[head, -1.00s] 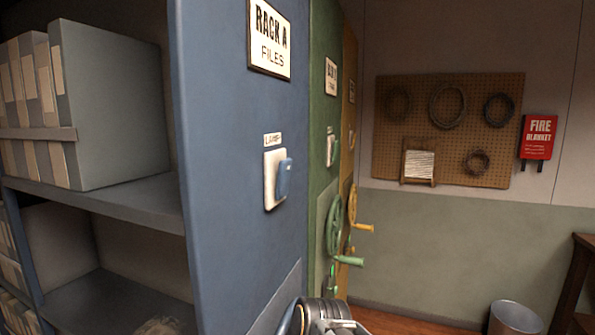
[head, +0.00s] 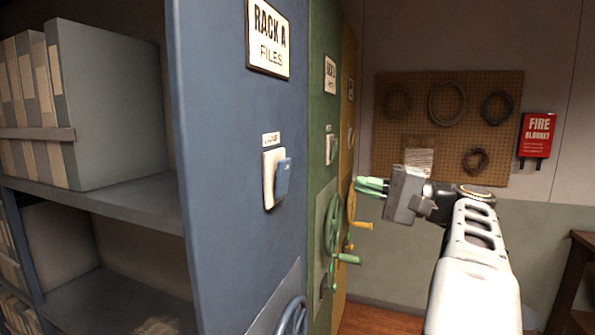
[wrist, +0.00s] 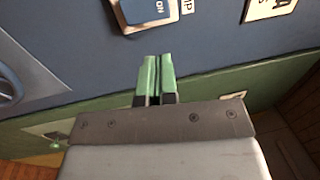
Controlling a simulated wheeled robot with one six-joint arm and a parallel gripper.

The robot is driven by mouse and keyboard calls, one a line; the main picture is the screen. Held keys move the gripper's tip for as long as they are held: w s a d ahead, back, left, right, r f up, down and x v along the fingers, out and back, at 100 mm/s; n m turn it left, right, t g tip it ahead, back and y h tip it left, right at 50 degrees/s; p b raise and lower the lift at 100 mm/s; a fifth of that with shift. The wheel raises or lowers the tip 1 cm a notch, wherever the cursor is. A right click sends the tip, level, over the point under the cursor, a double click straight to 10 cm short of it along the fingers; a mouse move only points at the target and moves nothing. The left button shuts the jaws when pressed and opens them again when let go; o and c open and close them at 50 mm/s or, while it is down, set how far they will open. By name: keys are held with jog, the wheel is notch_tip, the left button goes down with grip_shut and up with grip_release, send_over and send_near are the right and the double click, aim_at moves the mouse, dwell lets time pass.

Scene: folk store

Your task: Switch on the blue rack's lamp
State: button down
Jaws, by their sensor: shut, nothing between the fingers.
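The blue rack's end panel (head: 225,130) fills the middle of the head view. It bears a "RACK A FILES" sign. Below it is a white switch plate (head: 268,178) with a blue rocker (head: 283,178) that stands out on its right side, under a small label. In the wrist view, the rocker (wrist: 146,10) shows the word "ON" at the top edge, cut off by the frame. My gripper (head: 357,184) has green fingers and is shut and empty. It is apart from the switch, to its right; the fingers (wrist: 155,58) point towards the blue panel in the wrist view.
A green rack (head: 323,110) and a yellow rack (head: 348,120) stand beyond the blue one, with handwheels sticking out. A blue handwheel (head: 292,318) is low on the blue panel. Shelves with box files (head: 105,110) are at left. A pegboard (head: 450,100) hangs on the back wall.

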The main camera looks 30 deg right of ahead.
aim_at(287, 167)
jog(key=p+x, duration=0.3)
jog(key=x, duration=1.1)
jog(key=shift+w, duration=0.1)
